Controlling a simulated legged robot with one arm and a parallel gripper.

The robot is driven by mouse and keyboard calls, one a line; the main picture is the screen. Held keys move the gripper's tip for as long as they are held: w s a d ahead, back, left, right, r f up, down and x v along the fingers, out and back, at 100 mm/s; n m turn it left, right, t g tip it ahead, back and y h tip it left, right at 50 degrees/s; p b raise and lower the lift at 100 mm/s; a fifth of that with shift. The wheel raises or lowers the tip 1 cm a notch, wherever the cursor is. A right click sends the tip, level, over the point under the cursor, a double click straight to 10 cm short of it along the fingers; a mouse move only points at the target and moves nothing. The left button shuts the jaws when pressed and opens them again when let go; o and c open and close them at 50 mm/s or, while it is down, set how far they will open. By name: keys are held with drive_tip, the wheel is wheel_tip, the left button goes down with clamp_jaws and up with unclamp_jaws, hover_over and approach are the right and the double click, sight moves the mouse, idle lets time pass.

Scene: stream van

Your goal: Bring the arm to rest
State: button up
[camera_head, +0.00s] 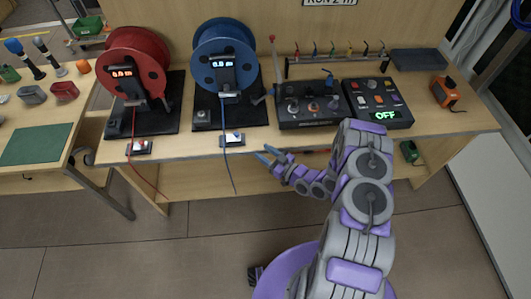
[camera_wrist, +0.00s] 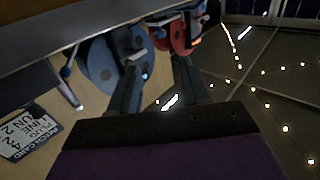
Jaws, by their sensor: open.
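My gripper (camera_head: 265,156) is at the front edge of the wooden workbench (camera_head: 300,141), left of the middle of my purple and grey arm, which is stretched out and bent to the left. In the head view a blue cable hangs over the bench edge just left of the fingertips.
The red reel (camera_head: 133,62) and blue reel (camera_head: 224,55) stand on the bench. A control box (camera_head: 308,106) and a box reading OFF (camera_head: 378,103) stand to their right. A side table (camera_head: 40,142) is at the left. The floor (camera_head: 160,250) in front is clear.

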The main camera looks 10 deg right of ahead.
drive_tip(key=shift+w, duration=0.1)
idle(0.5)
drive_tip(key=w+d+h, duration=0.1)
drive_tip(key=w+d+r+g+h, duration=0.1)
drive_tip(key=w, duration=0.1)
drive_tip(key=w+d+n+g+h, duration=0.1)
drive_tip(key=w+d, duration=0.1)
drive_tip(key=shift+d+r+h, duration=0.1)
drive_tip(key=shift+r+h, duration=0.2)
drive_tip(key=shift+r, duration=0.1)
drive_tip(key=d+r+m+g+h+b, duration=0.1)
drive_tip(key=d+r+m+g+h, duration=0.15)
drive_tip(key=d+r+h, duration=0.6)
drive_tip(key=s+d+r+m+g+h, duration=0.2)
drive_tip(key=s+d+r+m+g, duration=0.15)
drive_tip(key=s+r, duration=0.9)
drive_tip(key=s+a+r+m+g+y, duration=0.1)
drive_tip(key=s+a+r+g, duration=0.2)
drive_tip(key=s, duration=1.3)
drive_tip(key=s+a+r+m+g+y+b, duration=0.1)
drive_tip(key=s+a+r+g, duration=0.3)
drive_tip(key=s, duration=1.2)
drive_tip(key=a+r+m, duration=0.1)
drive_tip(key=a+r, duration=0.2)
drive_tip(key=shift+a+r+m, duration=0.3)
drive_tip(key=shift+r, duration=0.05)
